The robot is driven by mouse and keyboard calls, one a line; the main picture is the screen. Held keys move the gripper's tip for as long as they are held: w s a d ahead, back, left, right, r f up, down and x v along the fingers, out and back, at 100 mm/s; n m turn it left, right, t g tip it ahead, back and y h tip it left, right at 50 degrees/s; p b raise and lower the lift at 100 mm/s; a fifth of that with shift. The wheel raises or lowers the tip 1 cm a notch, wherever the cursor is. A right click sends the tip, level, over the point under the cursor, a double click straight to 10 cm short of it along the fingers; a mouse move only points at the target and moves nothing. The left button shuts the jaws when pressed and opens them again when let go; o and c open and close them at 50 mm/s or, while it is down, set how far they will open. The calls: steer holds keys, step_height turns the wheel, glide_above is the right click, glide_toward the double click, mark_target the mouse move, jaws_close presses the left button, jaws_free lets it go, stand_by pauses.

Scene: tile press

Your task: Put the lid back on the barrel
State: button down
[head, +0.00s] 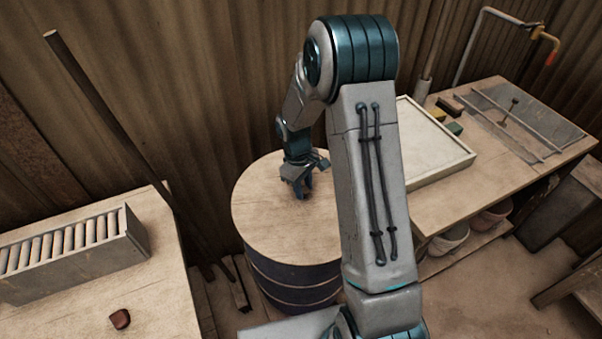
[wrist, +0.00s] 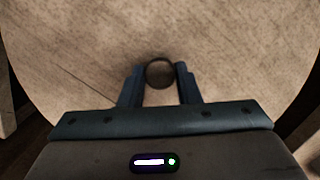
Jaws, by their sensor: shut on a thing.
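The round wooden lid (head: 270,225) lies over the top of the dark banded barrel (head: 290,287), and its outline lines up closely with the barrel. Whether it is fully seated or slightly raised I cannot tell. My gripper (head: 302,190) points down at the middle of the lid. In the wrist view, the fingers of my gripper (wrist: 160,80) are shut on the lid's round dark knob (wrist: 160,72), and the pale lid (wrist: 70,50) fills most of the picture. My arm hides the right part of the lid and barrel in the head view.
A bench (head: 165,290) at left holds a rack of rollers (head: 75,250) and a small reddish piece (head: 120,319). A bench (head: 440,205) at right holds a pale tray (head: 470,157), small blocks and a metal plate. Bowls (head: 447,240) stand beneath. A pole (head: 110,115) leans behind.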

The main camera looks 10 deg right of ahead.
steer(key=n, duration=0.4)
steer(key=shift+w+d+r, duration=0.1)
steer(key=shift+w+d, duration=0.1)
steer(key=shift+w, duration=0.15)
steer(key=shift+w+n+t, duration=0.15)
steer(key=shift+n+t, duration=0.25)
steer(key=shift+n, duration=0.6)
steer(key=n, duration=0.3)
steer(key=w+n, duration=0.1)
steer(key=n, duration=0.1)
steer(key=shift+r+t+h+b, duration=0.25)
steer(key=shift+t+h+b, duration=0.05)
steer(key=shift+t+b, duration=0.1)
steer(key=n, duration=0.5)
steer(key=shift+w+r+n+t, duration=0.2)
steer(key=shift+w+n+t, duration=0.1)
steer(key=shift+t, duration=0.1)
steer(key=n, duration=0.5)
steer(key=shift+w+a+r+t+y+b, duration=0.15)
steer(key=shift+w+t+y+b, duration=0.15)
steer(key=shift+w+y+b, duration=0.1)
step_height(320, 180, down, 5)
steer(key=b, duration=0.4)
steer(key=shift+r, duration=0.2)
steer(key=shift+f+b, duration=0.45)
steer(key=shift+f, duration=0.4)
steer(key=shift+p, duration=0.35)
